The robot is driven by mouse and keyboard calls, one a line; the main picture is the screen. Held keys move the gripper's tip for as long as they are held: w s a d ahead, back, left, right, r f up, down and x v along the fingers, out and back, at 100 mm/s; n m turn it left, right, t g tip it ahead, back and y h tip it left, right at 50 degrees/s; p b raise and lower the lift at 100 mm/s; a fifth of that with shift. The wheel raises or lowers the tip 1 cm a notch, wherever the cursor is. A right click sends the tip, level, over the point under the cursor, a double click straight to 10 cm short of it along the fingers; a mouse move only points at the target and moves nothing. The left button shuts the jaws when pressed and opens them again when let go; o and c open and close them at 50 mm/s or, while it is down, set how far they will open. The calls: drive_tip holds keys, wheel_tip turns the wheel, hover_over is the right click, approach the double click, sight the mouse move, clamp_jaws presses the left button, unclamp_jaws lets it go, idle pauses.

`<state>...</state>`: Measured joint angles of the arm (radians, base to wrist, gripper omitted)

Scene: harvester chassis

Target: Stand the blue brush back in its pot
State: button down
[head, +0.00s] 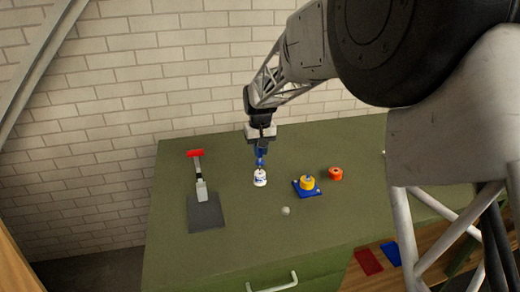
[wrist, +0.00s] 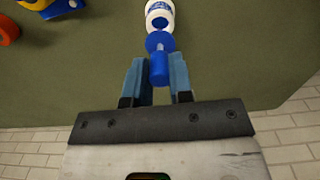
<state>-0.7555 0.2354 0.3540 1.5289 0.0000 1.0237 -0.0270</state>
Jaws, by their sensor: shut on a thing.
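My gripper (head: 261,150) points down over the green worktop, directly above the white pot with blue markings (head: 260,178). In the wrist view my gripper (wrist: 158,66) has its two blue fingers closed on the blue brush (wrist: 159,68), which has a round blue disc at its far end. The brush (head: 261,161) shows as a small blue bit below the fingers in the head view. The pot (wrist: 160,16) is upright and lies just beyond the disc in the wrist view. Whether the brush's lower end is inside the pot or above it, I cannot tell.
A grey plate with a red-topped lever (head: 206,213) lies at left. A yellow knob on a blue base (head: 307,184), an orange ring (head: 335,174) and a small pale ball (head: 285,211) are to the right. Red and blue pieces sit on a lower shelf (head: 368,262).

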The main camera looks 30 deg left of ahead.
sight(260, 157)
drive_tip(key=shift+f, duration=2)
idle(1.3)
drive_tip(key=c, duration=0.9)
unclamp_jaws()
drive_tip(key=shift+r, duration=3.9)
drive_tip(key=shift+d, duration=0.1)
